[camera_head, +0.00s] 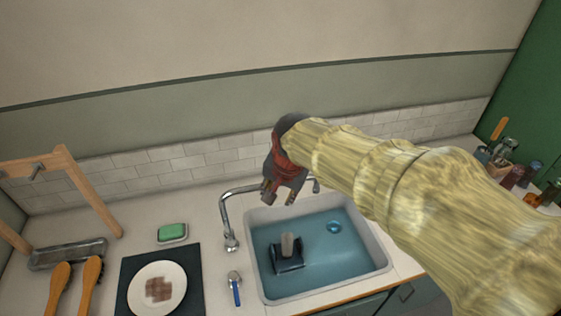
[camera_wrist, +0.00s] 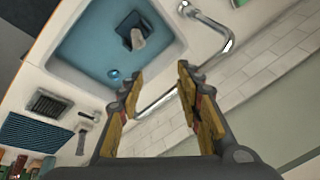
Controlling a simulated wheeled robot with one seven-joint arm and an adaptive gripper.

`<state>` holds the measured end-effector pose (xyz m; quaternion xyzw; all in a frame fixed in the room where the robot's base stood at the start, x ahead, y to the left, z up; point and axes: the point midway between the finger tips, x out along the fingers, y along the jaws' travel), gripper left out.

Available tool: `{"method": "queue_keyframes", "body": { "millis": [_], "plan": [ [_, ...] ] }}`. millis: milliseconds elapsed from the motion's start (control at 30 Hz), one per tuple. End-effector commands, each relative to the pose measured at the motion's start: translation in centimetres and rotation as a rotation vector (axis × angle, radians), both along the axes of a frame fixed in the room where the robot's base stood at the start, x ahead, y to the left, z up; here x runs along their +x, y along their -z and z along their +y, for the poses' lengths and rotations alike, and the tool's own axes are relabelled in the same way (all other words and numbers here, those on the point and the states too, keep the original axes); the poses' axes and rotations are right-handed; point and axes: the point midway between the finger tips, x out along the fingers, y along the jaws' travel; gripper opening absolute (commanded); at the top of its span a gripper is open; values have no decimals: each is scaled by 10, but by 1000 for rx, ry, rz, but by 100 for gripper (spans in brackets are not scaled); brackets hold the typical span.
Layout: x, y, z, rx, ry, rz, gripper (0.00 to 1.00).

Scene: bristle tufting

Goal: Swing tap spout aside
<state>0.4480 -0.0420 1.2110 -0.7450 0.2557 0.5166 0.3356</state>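The chrome tap spout (camera_head: 223,205) runs left from near the back of the sink (camera_head: 262,291), bends, and hangs down with its end over the counter left of the basin. In the wrist view the spout (camera_wrist: 212,22) crosses behind my fingers, its bend and end at the upper right. My gripper (camera_head: 279,198) is above the sink's back edge beside the spout. Its fingers are apart and empty in the wrist view (camera_wrist: 160,72). The pipe shows through the gap between them; I cannot tell whether they touch it. My gripper partly hides the pipe in the head view.
The basin holds bluish water and a dark block with a grey handle (camera_head: 287,250). Left are a blue-handled tool (camera_head: 235,289), green soap (camera_head: 172,232), a plate (camera_head: 157,290), brushes and a wooden frame. Jars and a tool holder stand right. The tiled wall (camera_head: 150,159) is close behind.

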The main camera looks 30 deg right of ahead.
Motion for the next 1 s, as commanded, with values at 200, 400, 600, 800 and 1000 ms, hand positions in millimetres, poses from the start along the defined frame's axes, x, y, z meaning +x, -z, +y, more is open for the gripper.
{"method": "queue_keyframes", "body": {
  "millis": [200,400,600,800,1000],
  "plan": [
    [52,-15,-25,96,318,50,35],
    [87,-6,-47,170,599,84,35],
    [105,8,-62,216,793,102,35],
    [111,20,-67,231,865,111,35],
    [115,45,-68,232,868,112,35]
  ]
}}
